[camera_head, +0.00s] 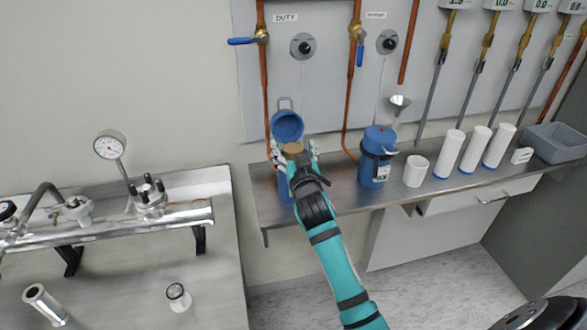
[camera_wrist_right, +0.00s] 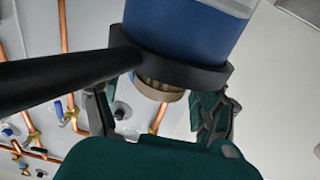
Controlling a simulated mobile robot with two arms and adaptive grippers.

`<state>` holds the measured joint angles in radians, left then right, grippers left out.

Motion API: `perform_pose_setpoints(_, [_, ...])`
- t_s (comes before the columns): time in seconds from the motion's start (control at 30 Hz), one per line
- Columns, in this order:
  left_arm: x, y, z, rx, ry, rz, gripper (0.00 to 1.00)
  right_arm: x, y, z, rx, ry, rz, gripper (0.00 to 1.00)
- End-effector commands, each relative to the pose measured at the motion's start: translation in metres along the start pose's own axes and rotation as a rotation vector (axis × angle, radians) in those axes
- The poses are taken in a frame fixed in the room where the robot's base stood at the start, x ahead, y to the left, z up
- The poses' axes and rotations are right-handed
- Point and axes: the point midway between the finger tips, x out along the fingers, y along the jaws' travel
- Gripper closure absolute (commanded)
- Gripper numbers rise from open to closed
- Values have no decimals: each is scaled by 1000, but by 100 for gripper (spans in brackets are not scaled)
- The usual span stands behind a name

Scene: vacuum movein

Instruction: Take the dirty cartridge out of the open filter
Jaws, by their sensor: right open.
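The open filter is a blue housing (camera_head: 285,188) at the left end of the steel shelf, its blue lid (camera_head: 287,125) swung up behind it. The brown top of the dirty cartridge (camera_head: 293,148) shows at its mouth. My right gripper (camera_head: 295,152) is open, its fingers on either side of the cartridge top. In the right wrist view, the tan cartridge end (camera_wrist_right: 160,90) lies between the spread fingers of the right gripper (camera_wrist_right: 160,108), beyond the housing's black band (camera_wrist_right: 190,72). Finger contact cannot be told. The housing's lower part is partly hidden by my arm. My left gripper is not in view.
A closed blue filter (camera_head: 377,160) stands to the right on the steel shelf (camera_head: 330,197). Beyond it are a white cup (camera_head: 416,171), several white cartridges (camera_head: 448,153) and a grey bin (camera_head: 556,144). Copper pipes (camera_head: 350,95) run down behind the filters.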

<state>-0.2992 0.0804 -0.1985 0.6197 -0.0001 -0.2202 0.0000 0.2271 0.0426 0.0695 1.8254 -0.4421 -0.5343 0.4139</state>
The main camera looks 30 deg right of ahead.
Motion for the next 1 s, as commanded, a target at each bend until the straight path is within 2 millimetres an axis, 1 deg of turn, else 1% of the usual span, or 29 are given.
perform_pose_setpoints(0.07, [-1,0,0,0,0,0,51,4,0,0,0,1,0,24])
perform_pose_setpoints(0.27, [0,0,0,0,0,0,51,4,0,0,0,1,0,24])
perform_pose_setpoints(0.83, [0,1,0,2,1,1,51,3,0,0,-1,1,0,99])
perform_pose_setpoints(0.87, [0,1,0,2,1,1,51,3,0,0,-1,1,0,100])
perform_pose_setpoints(1.0, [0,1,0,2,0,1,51,3,0,-1,0,3,0,100])
